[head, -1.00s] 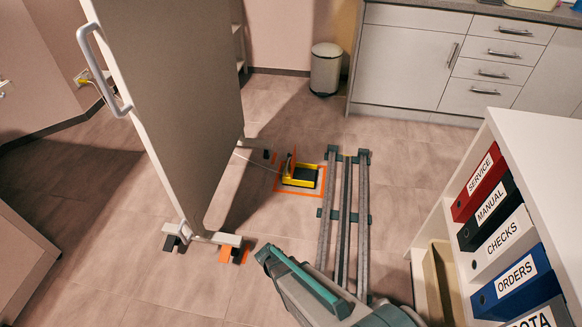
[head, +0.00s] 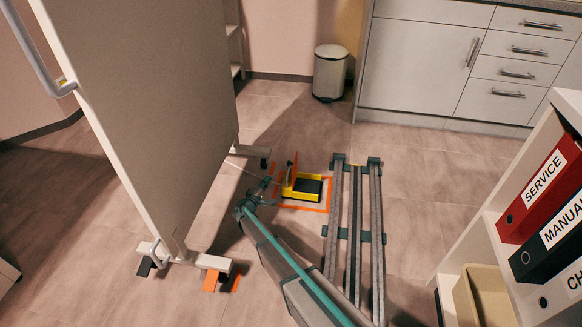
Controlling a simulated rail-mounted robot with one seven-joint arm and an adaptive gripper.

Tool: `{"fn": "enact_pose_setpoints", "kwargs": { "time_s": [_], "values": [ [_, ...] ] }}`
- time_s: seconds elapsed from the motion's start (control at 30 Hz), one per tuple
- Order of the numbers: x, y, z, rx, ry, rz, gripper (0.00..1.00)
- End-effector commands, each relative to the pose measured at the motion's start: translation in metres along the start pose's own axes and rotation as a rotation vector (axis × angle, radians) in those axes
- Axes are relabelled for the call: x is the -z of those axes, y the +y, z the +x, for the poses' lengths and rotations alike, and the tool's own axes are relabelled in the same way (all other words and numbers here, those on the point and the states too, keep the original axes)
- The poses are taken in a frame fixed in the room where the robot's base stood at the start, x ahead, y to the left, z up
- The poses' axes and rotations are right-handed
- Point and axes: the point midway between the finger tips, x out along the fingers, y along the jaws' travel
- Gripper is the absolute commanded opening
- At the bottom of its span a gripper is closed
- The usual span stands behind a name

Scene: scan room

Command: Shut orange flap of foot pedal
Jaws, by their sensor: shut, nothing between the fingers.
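The foot pedal is a yellow housing (head: 303,195) with a dark pad, on the floor inside an orange outline, in the head view. Its orange flap (head: 291,172) stands upright at the pedal's left side, so the flap is open. My gripper (head: 268,184) is at the end of my arm, just left of the pedal and close to the flap. Its fingers are small and dark here and look shut and empty. I cannot tell whether they touch the flap.
A floor rail (head: 354,230) runs just right of the pedal. A tall screen panel (head: 145,110) on feet stands at the left. A shelf with binders (head: 545,185) is at the right. A bin (head: 330,72) and cabinets (head: 420,60) stand behind. Floor between pedal and bin is clear.

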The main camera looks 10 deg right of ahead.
Motion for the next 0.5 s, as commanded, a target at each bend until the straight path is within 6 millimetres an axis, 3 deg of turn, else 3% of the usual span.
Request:
{"fn": "enact_pose_setpoints", "kwargs": {
  "time_s": [0.27, 0.5],
  "values": [
    [0.005, 0.002, 0.013, -0.015, 0.022, 0.041, 0.00],
    [0.005, 0.001, 0.054, -0.014, 0.020, 0.040, 0.00]
  ]
}}
